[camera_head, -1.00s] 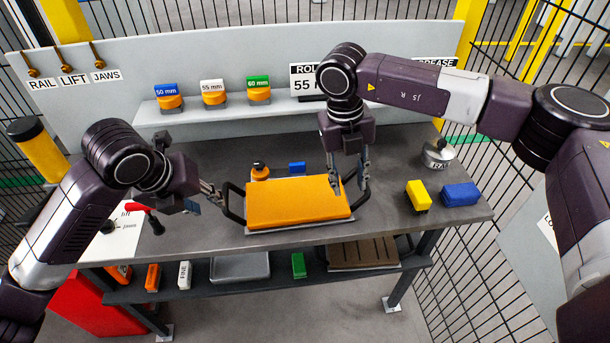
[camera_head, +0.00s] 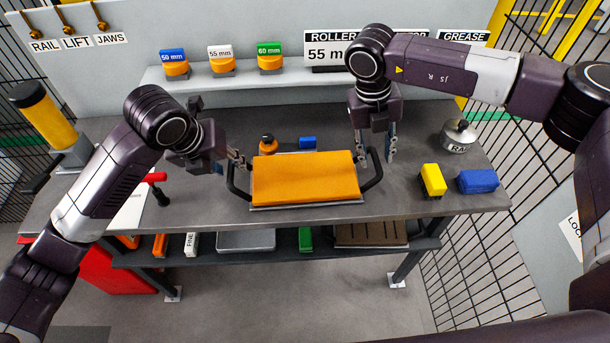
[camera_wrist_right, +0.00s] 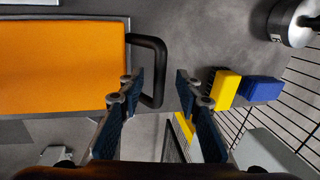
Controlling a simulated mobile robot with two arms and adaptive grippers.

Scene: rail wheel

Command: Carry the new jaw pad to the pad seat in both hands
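The jaw pad is an orange slab (camera_head: 305,178) on a grey plate with a black handle at each end. It lies flat on the bench (camera_head: 235,205) near the front edge. My right gripper (camera_head: 376,157) points down at the right handle (camera_head: 373,176), fingers apart. In the right wrist view the open fingers (camera_wrist_right: 160,85) stand either side of the handle's outer bar (camera_wrist_right: 158,70), with a gap on the right. My left gripper (camera_head: 238,158) is at the top of the left handle (camera_head: 232,183); whether it touches or is closed is unclear.
A yellow block (camera_head: 432,179), a blue block (camera_head: 478,181) and a round metal tin (camera_head: 458,137) stand to the right.

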